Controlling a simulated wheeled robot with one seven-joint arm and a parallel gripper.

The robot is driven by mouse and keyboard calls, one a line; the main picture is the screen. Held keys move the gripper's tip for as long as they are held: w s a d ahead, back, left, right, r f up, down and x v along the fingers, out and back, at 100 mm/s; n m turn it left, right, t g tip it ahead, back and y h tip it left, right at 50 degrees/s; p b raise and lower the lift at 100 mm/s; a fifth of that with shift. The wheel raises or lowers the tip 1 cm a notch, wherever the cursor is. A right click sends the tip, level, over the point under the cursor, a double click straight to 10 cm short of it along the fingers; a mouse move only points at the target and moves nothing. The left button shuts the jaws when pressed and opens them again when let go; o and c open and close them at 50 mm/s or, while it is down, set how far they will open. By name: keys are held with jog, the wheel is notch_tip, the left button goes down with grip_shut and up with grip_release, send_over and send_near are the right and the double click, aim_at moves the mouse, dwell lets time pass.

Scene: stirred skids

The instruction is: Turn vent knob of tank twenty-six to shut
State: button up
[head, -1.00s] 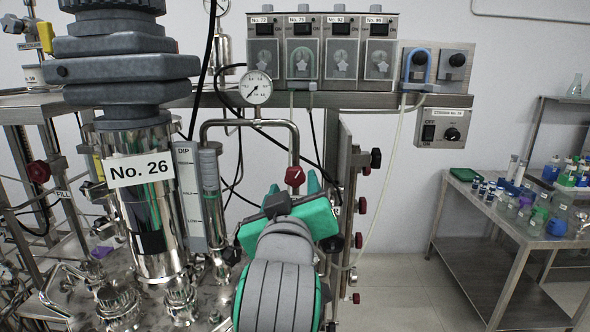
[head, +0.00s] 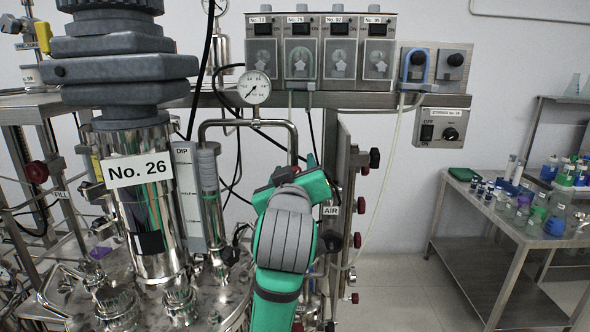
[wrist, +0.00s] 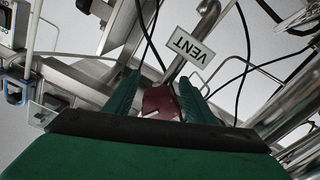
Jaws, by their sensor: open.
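Tank No. 26 (head: 150,215) is the shiny steel vessel at the left in the head view, with a grey stepped drive on top. The red vent knob (wrist: 160,102) shows in the wrist view between the two green fingers of my gripper (wrist: 162,88), below a tag (wrist: 188,47) reading VENT. The fingers are spread on either side of the knob; I cannot tell whether they touch it. In the head view my gripper (head: 300,172) and wrist hide the knob. The knob has a white mark, partly hidden by the gripper's dark edge.
A pressure gauge (head: 254,89) and a bent steel pipe (head: 220,124) stand just behind my gripper. A post with several dark red knobs (head: 357,240) and an AIR tag is close on the right. A bench of bottles (head: 505,211) stands farther right, with clear floor before it.

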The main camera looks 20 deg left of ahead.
jog(key=c, duration=1)
jog(key=shift+c, duration=0.2)
jog(key=shift+m, duration=0.3)
jog(key=m, duration=1.1)
jog(key=shift+m, duration=0.3)
jog(key=o, duration=1)
jog(key=shift+o, duration=0.2)
